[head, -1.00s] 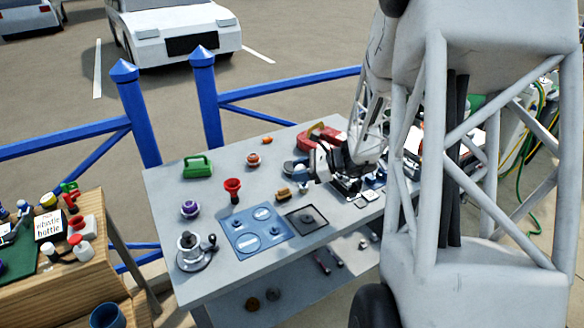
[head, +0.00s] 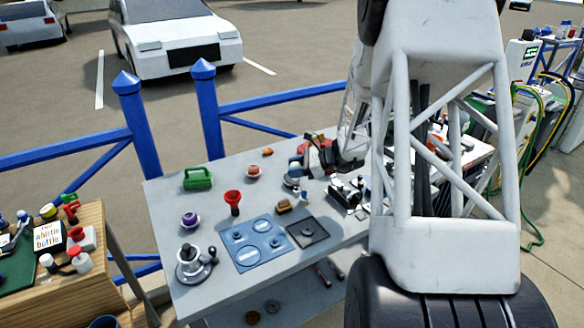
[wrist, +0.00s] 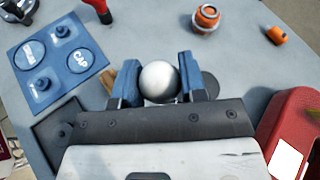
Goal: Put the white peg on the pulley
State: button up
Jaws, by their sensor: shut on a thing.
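In the wrist view my gripper (wrist: 158,63) is shut on a round, whitish thing (wrist: 160,83), which I take to be the white peg seen end-on. Its lower part is hidden. In the head view my gripper (head: 305,163) is over the back middle of the grey table, partly hidden by my arm. A grey disc (wrist: 209,84) shows beside the right finger. No thing is clearly marked as the pulley; a round orange ringed piece (wrist: 207,17) and a purple ringed piece (head: 190,220) stand apart from the gripper.
A blue panel (head: 254,244), a dark square plate (head: 318,235) and a brown block (head: 284,206) lie at the front. A red funnel-like piece (head: 233,198), a green box (head: 198,179) and a winch-like piece (head: 190,268) stand left. A red case (wrist: 288,122) is close right.

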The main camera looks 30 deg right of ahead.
jog(key=shift+w+d+f, duration=0.1)
jog(key=shift+w+d, duration=0.3)
jog(key=shift+w, duration=0.65)
jog(key=shift+w+d+f, duration=0.15)
jog(key=shift+w+d, duration=0.3)
jog(key=shift+w, duration=0.6)
jog(key=shift+w+d+f, duration=0.1)
jog(key=shift+w+d, duration=0.3)
jog(key=shift+w, duration=0.65)
jog(key=shift+f, duration=1.75)
jog(key=shift+f, duration=0.15)
jog(key=o, duration=0.9)
jog(key=shift+v, duration=0.9)
jog(key=v, duration=1)
jog(key=shift+r, duration=0.3)
